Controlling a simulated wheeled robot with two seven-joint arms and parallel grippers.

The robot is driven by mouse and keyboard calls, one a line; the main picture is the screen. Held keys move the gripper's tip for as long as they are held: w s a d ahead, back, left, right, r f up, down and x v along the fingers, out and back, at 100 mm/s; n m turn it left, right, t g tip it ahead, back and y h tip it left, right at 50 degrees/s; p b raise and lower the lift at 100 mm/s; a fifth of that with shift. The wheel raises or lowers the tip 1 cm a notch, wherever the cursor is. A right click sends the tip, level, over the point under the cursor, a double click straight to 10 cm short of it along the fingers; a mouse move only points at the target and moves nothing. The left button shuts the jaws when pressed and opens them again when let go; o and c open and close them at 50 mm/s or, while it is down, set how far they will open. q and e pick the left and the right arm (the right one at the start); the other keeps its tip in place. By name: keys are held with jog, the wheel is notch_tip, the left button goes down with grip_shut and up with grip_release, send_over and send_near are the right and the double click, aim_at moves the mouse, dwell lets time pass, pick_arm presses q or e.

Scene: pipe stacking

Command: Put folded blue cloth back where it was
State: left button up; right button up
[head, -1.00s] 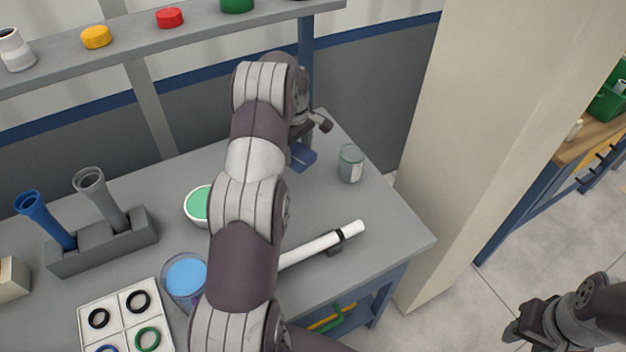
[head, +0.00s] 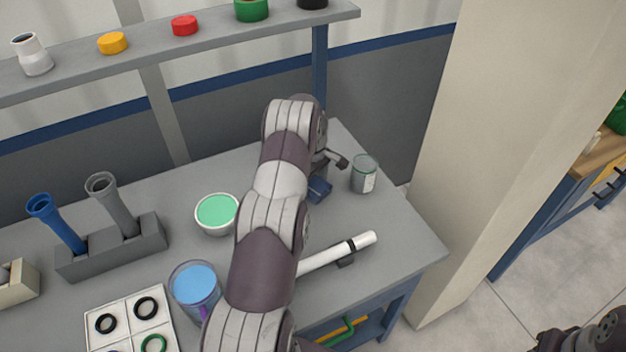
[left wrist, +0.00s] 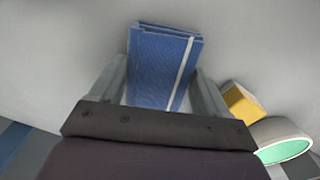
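The folded blue cloth (head: 319,190) is at the right part of the grey workbench, left of the grey can. In the left wrist view the cloth (left wrist: 160,68), with a pale stripe along one side, sits between the two fingers of my left gripper (left wrist: 162,88). The cloth has moved together with this gripper, which looks closed on it. In the head view my left gripper (head: 325,178) is partly hidden by my arm. I cannot tell whether the cloth touches the bench. My right gripper (head: 548,343) is at the lower right corner, partly cut off, away from the bench.
The grey can (head: 364,175) stands close right of the cloth. A white tube (head: 335,254) lies nearer. The green-filled bowl (head: 216,213) and blue-filled cup (head: 194,288) stand left of my arm. A yellow block (left wrist: 242,102) shows in the wrist view. A shelf (head: 215,30) runs behind.

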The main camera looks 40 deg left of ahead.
pick_arm(q)
jog(key=o, duration=0.3)
jog(key=shift+r, duration=0.15)
